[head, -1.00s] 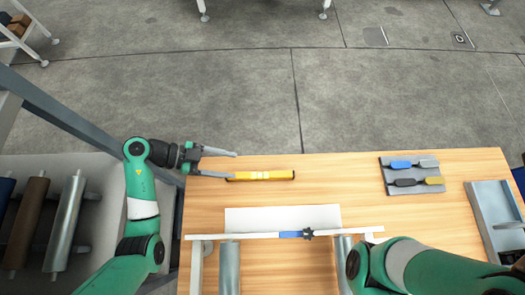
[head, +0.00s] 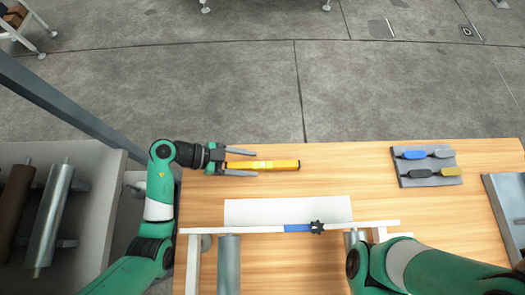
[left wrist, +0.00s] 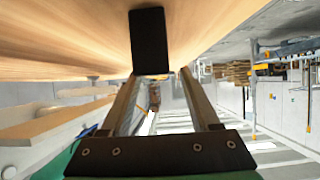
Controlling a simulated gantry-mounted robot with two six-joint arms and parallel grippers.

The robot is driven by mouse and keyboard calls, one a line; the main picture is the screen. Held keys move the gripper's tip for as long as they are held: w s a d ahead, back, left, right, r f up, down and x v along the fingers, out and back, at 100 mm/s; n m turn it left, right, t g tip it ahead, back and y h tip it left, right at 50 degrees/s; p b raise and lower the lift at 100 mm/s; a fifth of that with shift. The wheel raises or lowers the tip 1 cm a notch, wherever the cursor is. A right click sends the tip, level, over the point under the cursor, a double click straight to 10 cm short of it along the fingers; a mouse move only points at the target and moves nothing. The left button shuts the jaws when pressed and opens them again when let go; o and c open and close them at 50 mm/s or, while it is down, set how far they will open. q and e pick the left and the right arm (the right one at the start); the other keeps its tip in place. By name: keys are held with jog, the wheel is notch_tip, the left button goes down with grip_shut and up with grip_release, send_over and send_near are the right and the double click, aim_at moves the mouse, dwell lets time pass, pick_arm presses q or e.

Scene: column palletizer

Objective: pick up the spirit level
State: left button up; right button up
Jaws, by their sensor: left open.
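The spirit level (head: 283,165) is a yellow bar lying along the far edge of the wooden table in the head view. My left gripper (head: 256,163) is open, with one finger on each long side of the level's left end. The fingers look apart from the bar. In the left wrist view, the level's black end (left wrist: 150,42) shows ahead, between the two open fingers of my left gripper (left wrist: 158,75). My right arm shows at the lower right of the head view, but its gripper is not in view.
A grey tray (head: 407,181) with blue, black and yellow-ended tools lies at the right of the table (head: 340,180). A white sheet (head: 288,211) and a white bar with a blue part (head: 297,228) lie in front. A bin with rollers (head: 85,200) stands at left.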

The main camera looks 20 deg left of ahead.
aim_at(257, 165)
pick_arm(q)
jog(key=b+x, duration=0.1)
jog(key=x, duration=0.2)
jog(key=shift+d+f, duration=0.25)
jog(key=shift+d, duration=0.05)
grip_shut()
jog(key=shift+r, duration=0.1)
